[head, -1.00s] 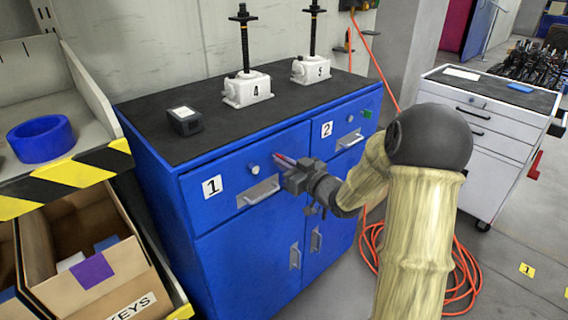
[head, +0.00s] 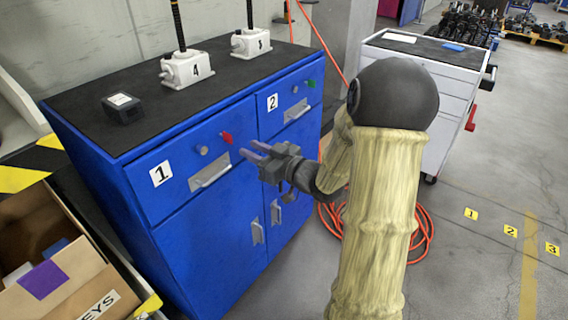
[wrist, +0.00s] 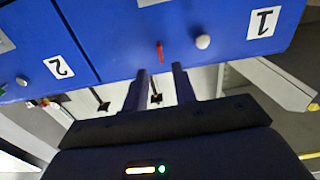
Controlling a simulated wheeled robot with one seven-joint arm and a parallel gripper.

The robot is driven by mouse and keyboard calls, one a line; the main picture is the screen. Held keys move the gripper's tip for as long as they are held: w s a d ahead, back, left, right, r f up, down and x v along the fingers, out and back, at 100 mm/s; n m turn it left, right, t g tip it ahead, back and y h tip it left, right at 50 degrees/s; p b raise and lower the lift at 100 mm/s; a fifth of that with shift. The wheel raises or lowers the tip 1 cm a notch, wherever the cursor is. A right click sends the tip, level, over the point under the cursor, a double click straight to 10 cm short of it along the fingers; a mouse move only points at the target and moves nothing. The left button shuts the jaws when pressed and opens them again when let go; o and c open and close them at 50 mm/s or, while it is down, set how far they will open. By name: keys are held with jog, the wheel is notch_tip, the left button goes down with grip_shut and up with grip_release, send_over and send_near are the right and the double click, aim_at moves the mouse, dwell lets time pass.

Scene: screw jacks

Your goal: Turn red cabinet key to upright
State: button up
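The red key (head: 227,138) sticks out of the blue cabinet's (head: 215,232) drawer 1 front, right of a round silver knob (head: 202,150). In the wrist view the red key (wrist: 160,52) shows as a thin red bar. It looks tilted against the upright line between the two drawers. My gripper (head: 250,149) is in front of the drawer, to the right of and slightly below the key in the head view. In the wrist view my gripper (wrist: 160,71) is open and empty, its fingers apart, with the key just beyond the fingertips and between their lines.
Drawer 1's handle (head: 210,175) lies below the key. A green key (head: 311,84) is on drawer 2. Screw jacks (head: 187,69) and a dark box (head: 123,108) stand on the cabinet top. An orange hose (head: 425,232) lies on the floor. A white cart (head: 446,88) stands right.

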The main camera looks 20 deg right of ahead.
jog(key=v, duration=0.9)
jog(key=shift+s, duration=0.25)
jog(key=shift+d, duration=0.1)
notch_tip(320, 180, down, 7)
jog(key=w+m+g+h, duration=0.1)
jog(key=m+g+h, duration=0.2)
jog(key=g+h, duration=0.35)
jog(key=s+a+f+m+g+h+p, duration=0.1)
jog(key=s+a+m+g, duration=0.2)
jog(key=s, duration=0.4)
jog(key=s+a+f+g+h, duration=0.2)
jog(key=s+a+g, duration=0.2)
jog(key=s+a, duration=0.2)
notch_tip(320, 180, up, 22)
jog(key=p, duration=2.1)
jog(key=shift+d+f, duration=0.2)
